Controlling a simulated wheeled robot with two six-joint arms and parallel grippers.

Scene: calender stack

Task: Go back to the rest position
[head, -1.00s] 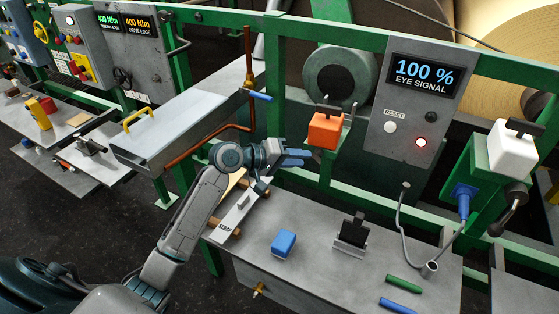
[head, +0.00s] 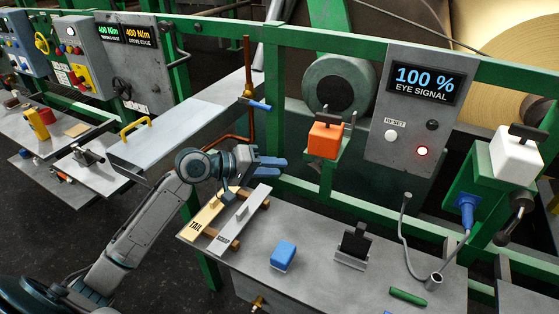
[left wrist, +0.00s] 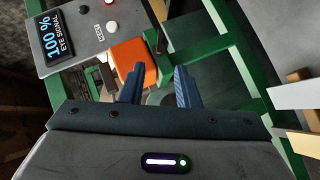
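My left gripper (head: 272,168) has blue fingers and hangs in front of the green frame, left of the orange box (head: 326,140) and apart from it. In the left wrist view the two fingers (left wrist: 160,88) stand apart with nothing between them. The orange box (left wrist: 133,62) shows beyond them there. My left arm reaches in from the lower left. My right gripper is not in view.
A grey table below carries a tan block (head: 205,218), a grey bar (head: 243,219), a blue block (head: 283,255) and a black clamp (head: 353,242). A panel (head: 411,110) reads 100 % EYE SIGNAL. A white box (head: 516,154) is at right.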

